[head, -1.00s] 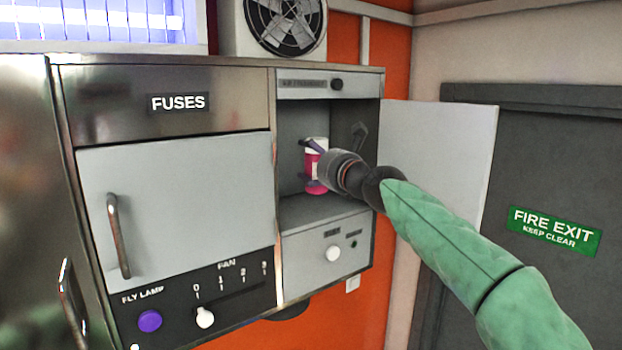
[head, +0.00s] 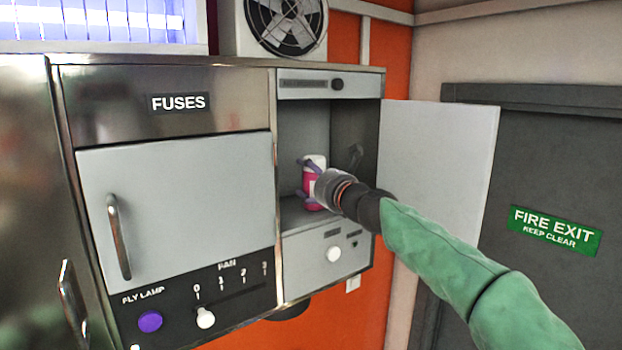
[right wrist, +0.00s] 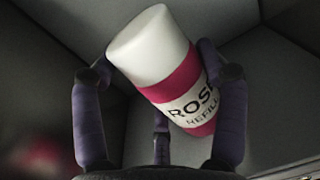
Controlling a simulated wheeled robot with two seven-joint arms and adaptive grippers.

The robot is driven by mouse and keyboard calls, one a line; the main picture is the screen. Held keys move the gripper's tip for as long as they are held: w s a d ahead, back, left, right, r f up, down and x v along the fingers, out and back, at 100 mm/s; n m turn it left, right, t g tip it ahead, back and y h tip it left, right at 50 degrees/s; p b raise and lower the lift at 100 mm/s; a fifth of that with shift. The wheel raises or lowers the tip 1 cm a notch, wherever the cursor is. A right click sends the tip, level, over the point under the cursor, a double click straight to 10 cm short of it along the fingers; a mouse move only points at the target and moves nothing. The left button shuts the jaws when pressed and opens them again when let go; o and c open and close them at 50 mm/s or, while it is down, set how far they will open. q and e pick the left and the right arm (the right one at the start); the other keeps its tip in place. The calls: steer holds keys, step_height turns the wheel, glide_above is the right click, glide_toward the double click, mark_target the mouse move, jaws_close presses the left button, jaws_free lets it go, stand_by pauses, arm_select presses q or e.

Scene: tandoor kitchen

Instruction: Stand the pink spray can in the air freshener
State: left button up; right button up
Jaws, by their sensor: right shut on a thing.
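The pink spray can (head: 309,178) has a white top and a white label. It is in the open air freshener compartment (head: 299,120), close above or on the compartment floor; I cannot tell if it touches. My right gripper (head: 312,181) reaches in from the front right and is shut on the can. In the right wrist view the can (right wrist: 178,85) leans to the left between the purple fingers (right wrist: 160,95), its label reading "ROSE REFILL". My left gripper is not in view.
The compartment's door (head: 440,150) stands open to the right. The closed fuses door (head: 175,210) is on the left, with a fan slider (head: 205,318) and a purple fly lamp button (head: 150,321) below.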

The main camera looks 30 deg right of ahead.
steer(key=shift+f, duration=0.15)
steer(key=o, duration=1.4)
steer(key=shift+o, duration=0.2)
steer(key=shift+r, duration=0.2)
steer(key=s+b, duration=0.1)
steer(key=s, duration=1.1)
steer(key=shift+f, duration=0.15)
